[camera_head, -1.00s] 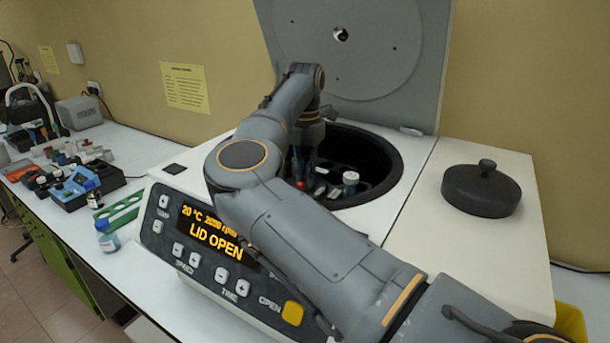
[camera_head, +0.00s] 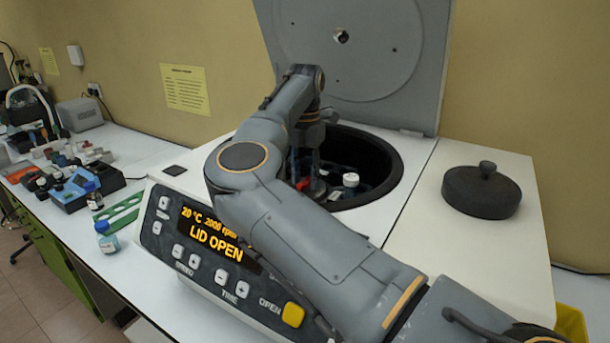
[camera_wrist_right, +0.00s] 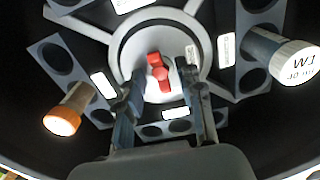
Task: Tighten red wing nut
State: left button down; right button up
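The red wing nut (camera_wrist_right: 158,72) sits on the pale central hub of the centrifuge rotor in the wrist view. In the head view only a small red part of it (camera_head: 304,184) shows beside my fingers. My right gripper (camera_wrist_right: 163,80) points down into the bowl. Its two fingers are spread, one on each side of the wing nut, with visible gaps between them and the nut. In the head view the right gripper (camera_head: 307,172) is partly hidden behind my forearm. My left gripper is out of view.
The centrifuge lid (camera_head: 345,50) stands open behind the bowl. A white-capped tube (camera_wrist_right: 285,57) and an orange-capped tube (camera_wrist_right: 68,115) sit in opposite rotor buckets. The bowl wall surrounds my gripper. A dark round cover (camera_head: 482,190) lies at the right.

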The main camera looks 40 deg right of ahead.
aim_at(305, 180)
notch_tip(305, 180, up, 12)
dwell(0.6)
jog(key=shift+f, duration=0.1)
dwell(0.4)
